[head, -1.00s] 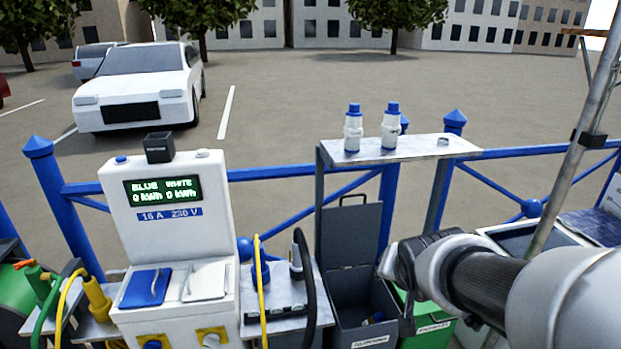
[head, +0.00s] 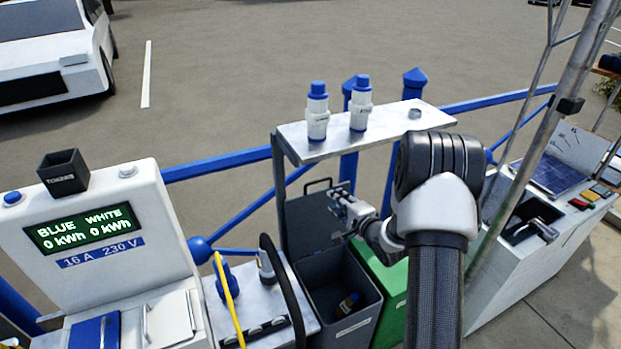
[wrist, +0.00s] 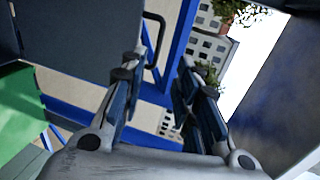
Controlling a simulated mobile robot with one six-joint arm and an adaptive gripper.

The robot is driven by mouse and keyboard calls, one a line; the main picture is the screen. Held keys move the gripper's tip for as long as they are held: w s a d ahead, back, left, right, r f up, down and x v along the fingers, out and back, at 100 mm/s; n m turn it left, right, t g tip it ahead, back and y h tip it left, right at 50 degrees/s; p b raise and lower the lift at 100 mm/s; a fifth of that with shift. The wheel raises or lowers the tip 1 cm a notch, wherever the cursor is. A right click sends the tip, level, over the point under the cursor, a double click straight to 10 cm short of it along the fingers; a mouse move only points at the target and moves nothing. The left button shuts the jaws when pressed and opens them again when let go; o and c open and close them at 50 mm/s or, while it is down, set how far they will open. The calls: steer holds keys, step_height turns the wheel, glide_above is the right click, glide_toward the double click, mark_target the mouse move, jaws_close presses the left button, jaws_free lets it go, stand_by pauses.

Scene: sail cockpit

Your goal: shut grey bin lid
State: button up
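The grey bin (head: 368,318) stands open below the shelf, with a small dark bottle (head: 348,302) inside. Its lid (head: 302,228) stands upright at the back, with a dark handle on its top edge. My gripper (head: 340,204) is beside the lid's right side, above the bin. In the wrist view, my gripper (wrist: 160,68) is open with nothing between its fingers. The lid (wrist: 75,35) fills the upper left there, and its handle (wrist: 158,28) shows just above the left fingertip. Whether a finger touches the lid or handle, I cannot tell.
A metal shelf (head: 400,116) with two white-and-blue bottles (head: 318,112) overhangs the lid. A green bin (head: 390,322) stands right of the grey one. Blue railing (head: 225,163) runs behind.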

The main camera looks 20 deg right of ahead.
mark_target(315, 182)
steer(key=shift+b+x, duration=2.1)
steer(key=shift+x, duration=6.15)
steer(key=shift+c, duration=0.4)
jaws_close()
